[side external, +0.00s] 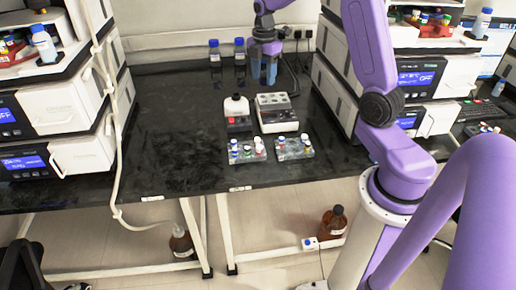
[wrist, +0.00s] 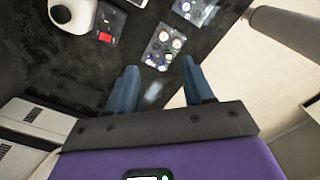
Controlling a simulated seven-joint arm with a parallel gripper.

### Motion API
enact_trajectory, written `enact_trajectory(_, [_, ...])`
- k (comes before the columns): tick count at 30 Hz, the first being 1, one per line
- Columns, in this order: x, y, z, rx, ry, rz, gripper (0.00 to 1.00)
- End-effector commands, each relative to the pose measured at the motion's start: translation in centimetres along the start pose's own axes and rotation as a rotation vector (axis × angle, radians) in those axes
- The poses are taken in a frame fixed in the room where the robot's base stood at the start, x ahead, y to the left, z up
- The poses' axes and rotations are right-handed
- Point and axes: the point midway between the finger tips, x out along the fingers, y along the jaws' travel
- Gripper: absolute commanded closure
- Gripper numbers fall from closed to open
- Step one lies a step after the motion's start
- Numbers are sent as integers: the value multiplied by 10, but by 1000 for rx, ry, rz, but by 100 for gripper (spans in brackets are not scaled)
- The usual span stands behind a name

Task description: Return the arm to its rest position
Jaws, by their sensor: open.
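My gripper (side external: 264,72) hangs above the back part of the black bench (side external: 165,130) in the side external view, under my purple arm. In the wrist view my gripper (wrist: 160,82) shows two blue fingers spread apart with nothing between them. It is open and empty, and apart from the items on the bench. The bench top also shows in the wrist view (wrist: 125,60).
A clear rack of vials (side external: 247,151) and a second one (side external: 294,147) stand near the front edge. Behind them are a small white-topped device (side external: 236,112) and a grey block with wells (side external: 276,112). Instrument stacks flank the bench. Its left part is clear.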

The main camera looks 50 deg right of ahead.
Motion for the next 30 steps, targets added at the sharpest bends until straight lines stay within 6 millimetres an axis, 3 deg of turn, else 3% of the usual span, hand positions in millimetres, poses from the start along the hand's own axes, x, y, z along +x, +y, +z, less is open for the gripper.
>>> enact_trajectory(1, [-5, -8, -24, 5, 0, 3, 48])
enact_trajectory(6, [-16, -42, -89, 63, 3, 5, 48])
enact_trajectory(15, [-29, -130, -170, 166, 12, 9, 48])
enact_trajectory(22, [-31, -209, -198, 244, 19, 6, 48])
enact_trajectory(30, [-27, -291, -198, 331, 27, 0, 48])
